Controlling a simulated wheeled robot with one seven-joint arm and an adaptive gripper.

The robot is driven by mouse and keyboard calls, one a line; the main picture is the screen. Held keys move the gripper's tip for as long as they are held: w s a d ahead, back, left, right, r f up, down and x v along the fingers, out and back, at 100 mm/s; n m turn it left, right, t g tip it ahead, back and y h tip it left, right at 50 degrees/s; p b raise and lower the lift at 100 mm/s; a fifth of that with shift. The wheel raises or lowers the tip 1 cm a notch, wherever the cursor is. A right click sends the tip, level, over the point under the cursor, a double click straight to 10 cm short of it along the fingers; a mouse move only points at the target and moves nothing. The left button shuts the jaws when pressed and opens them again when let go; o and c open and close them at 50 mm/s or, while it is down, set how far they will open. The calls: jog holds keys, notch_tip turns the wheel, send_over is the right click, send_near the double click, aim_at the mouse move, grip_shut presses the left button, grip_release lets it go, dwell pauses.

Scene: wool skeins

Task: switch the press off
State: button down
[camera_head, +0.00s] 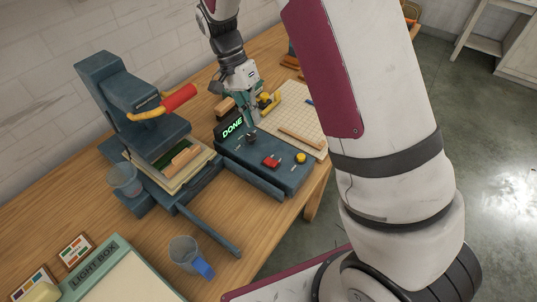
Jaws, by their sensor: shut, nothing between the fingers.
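The press (150,105) is a blue-grey machine on the wooden table, with a yellow bar and a red handle (178,97) at its front. Its upper part stands raised above a bed holding wooden pieces. To its right is the blue-grey control box (265,178), with a small screen (232,128) reading DONE in green. On its top are a red switch (271,162), a yellow button (300,158) and small dark and metal levers. My gripper (251,119) is shut and empty, pointing down beside the screen, at the back of the box. Its fingertips are small and partly unclear.
A pale gridded board (295,118) with a wooden strip and a yellow tool lies behind the box. A clear cup with a blue handle (186,254) stands in front of the press. A light box (125,280) is at the lower left. My arm covers the right side.

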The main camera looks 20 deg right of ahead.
aim_at(272, 163)
jog(key=p+x, duration=0.2)
jog(key=x, duration=1)
jog(key=shift+s+d+f+p, duration=0.1)
jog(key=shift+s+f+p, duration=0.05)
jog(key=shift+p, duration=0.15)
jog(key=shift+s+d+f, duration=0.1)
jog(key=shift+f, duration=0.6)
jog(key=shift+s+p, duration=0.1)
jog(key=shift+p, duration=0.2)
